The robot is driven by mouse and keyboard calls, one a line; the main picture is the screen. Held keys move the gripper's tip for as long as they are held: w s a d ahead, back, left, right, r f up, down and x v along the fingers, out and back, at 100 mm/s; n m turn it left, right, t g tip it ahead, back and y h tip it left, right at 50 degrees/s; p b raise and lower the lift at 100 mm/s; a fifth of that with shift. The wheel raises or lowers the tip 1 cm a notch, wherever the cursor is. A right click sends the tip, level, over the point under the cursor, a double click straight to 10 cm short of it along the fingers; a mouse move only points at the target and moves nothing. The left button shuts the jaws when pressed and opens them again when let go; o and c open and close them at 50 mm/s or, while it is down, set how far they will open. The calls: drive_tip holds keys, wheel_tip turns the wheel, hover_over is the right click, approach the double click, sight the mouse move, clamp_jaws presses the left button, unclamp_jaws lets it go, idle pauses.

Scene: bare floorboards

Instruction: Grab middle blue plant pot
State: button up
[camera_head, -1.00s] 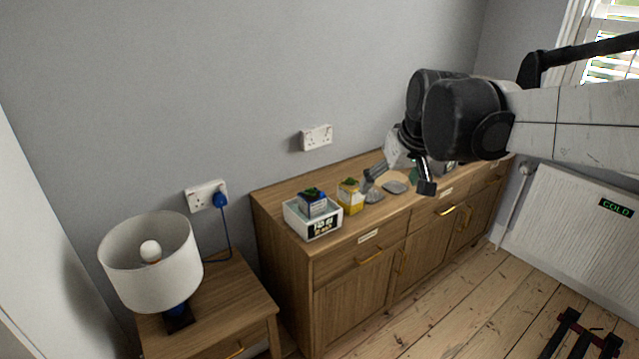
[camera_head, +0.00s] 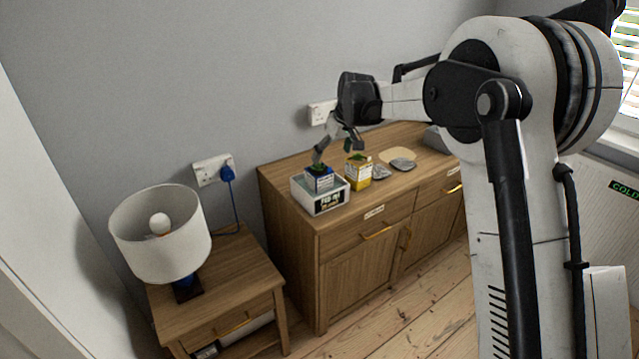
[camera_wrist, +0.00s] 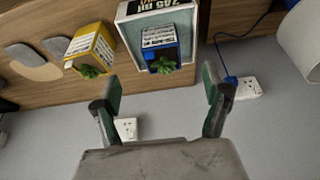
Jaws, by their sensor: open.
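My gripper (camera_head: 337,152) is open just above and beside the blue pot in the head view. In the wrist view my gripper (camera_wrist: 163,92) shows spread fingers with nothing between them.
A yellow plant pot (camera_head: 357,172) stands right of the white box (camera_head: 318,201). Grey flat stones (camera_head: 402,164) lie further right on the wooden sideboard (camera_head: 290,165). A lamp (camera_head: 160,235) stands on the bedside table, its blue plug (camera_head: 228,173) in the wall socket behind.

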sight(319, 181)
drive_tip(key=x, duration=1.6)
drive_tip(key=shift+w+a+r, duration=0.15)
drive_tip(key=shift+w+a, duration=0.05)
drive_tip(key=shift+c, duration=0.6)
drive_tip(key=c, duration=1.5)
